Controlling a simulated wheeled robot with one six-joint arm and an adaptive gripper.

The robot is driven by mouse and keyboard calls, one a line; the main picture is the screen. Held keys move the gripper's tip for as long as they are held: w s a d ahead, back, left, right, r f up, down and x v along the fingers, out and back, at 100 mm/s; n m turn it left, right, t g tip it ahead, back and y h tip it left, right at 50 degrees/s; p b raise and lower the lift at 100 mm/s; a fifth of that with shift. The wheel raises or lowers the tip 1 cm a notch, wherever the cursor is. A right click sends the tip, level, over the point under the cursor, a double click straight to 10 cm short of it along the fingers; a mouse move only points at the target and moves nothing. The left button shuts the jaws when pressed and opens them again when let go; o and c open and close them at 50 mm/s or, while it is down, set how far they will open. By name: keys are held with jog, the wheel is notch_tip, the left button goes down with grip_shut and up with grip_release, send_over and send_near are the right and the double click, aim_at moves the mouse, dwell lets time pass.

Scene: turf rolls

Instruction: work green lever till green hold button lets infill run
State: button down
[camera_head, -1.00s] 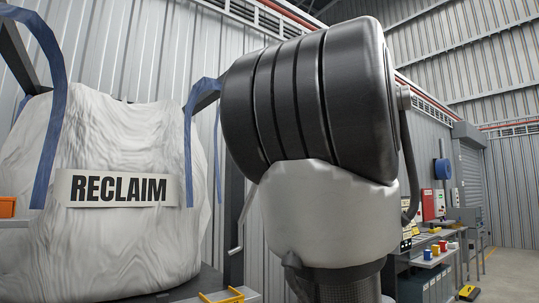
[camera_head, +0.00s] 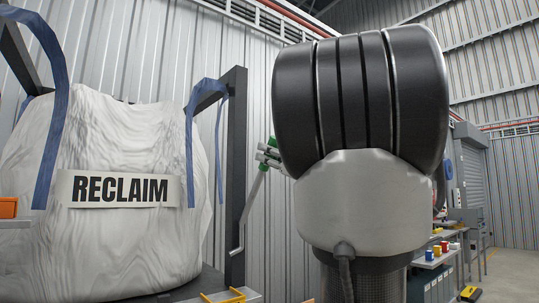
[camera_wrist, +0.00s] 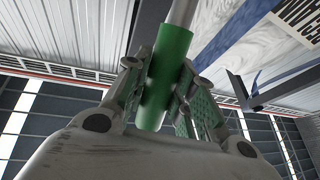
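The green lever grip (camera_wrist: 168,75) fills the middle of the wrist view, with its bare metal rod running up out of the picture. My gripper (camera_wrist: 165,88) has one finger on each side of the grip and looks closed on it; contact on the right side is hard to make out. In the head view my gripper (camera_head: 269,154) is across the green lever (camera_head: 254,186), left of my arm. The lever's grey rod slopes down left to a crank near the dark post. The green hold button and the infill outlet are not visible.
A white bulk bag marked RECLAIM (camera_head: 110,235) with blue straps fills the left. A dark post (camera_head: 237,150) stands between bag and lever. A bench with coloured pots (camera_head: 437,249) is at right. Yellow-edged gear (camera_head: 225,295) sits low in front.

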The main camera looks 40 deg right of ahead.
jog(key=shift+w+r, duration=0.3)
jog(key=shift+w, duration=0.1)
jog(key=shift+w+a+r+m+g+h, duration=0.1)
jog(key=shift+w+r+m+g+h, duration=0.15)
jog(key=shift+w+r+g, duration=1.05)
jog(key=shift+w+a+f+m+g+h, duration=0.1)
jog(key=shift+w+m+g+h, duration=0.3)
jog(key=shift+w, duration=1.95)
jog(key=shift+w+r+m+g+h, duration=0.15)
jog(key=shift+w+r+g, duration=0.7)
jog(key=shift+w, duration=0.95)
jog(key=shift+f, duration=0.15)
jog(key=c, duration=1.2)
grip_release()
jog(key=shift+o, duration=0.2)
jog(key=v, duration=1.2)
